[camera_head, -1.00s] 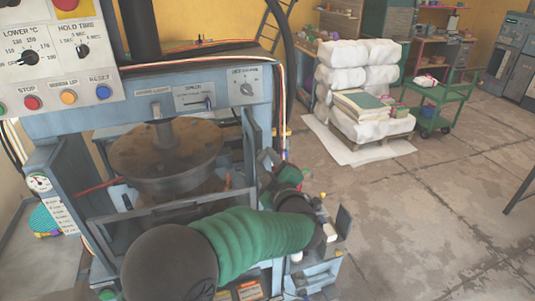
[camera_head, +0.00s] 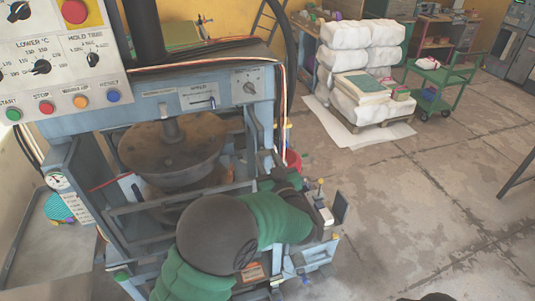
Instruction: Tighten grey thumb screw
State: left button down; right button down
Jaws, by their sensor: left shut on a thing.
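My left arm (camera_head: 283,222), with green sleeves and dark joints, reaches across the front of the plate press (camera_head: 150,105) to its right side. My left gripper (camera_head: 268,166) is small and dark there, beside the press frame's right post. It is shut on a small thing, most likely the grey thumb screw. The screw itself is too small and too covered by the gripper to make out. A yellow-topped knob (camera_head: 320,183) and a white block (camera_head: 327,216) stand on the side bracket right of the wrist. My right gripper is not in view.
The round press plate (camera_head: 172,150) hangs inside the frame. The control panel (camera_head: 60,65) is at upper left. A red bucket (camera_head: 293,160) stands behind the gripper. White bales (camera_head: 358,50) and a green cart (camera_head: 437,78) are farther back.

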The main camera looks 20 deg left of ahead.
pick_arm(q)
jog(key=shift+r+m, duration=0.25)
jog(key=shift+m, duration=0.25)
jog(key=c, duration=1.4)
grip_release()
jog(key=shift+w, duration=0.1)
jog(key=o, duration=0.4)
jog(key=shift+w+f, duration=0.15)
jog(key=shift+f, duration=0.05)
jog(key=shift+o, duration=0.2)
jog(key=shift+f, duration=0.1)
jog(key=shift+a, duration=0.1)
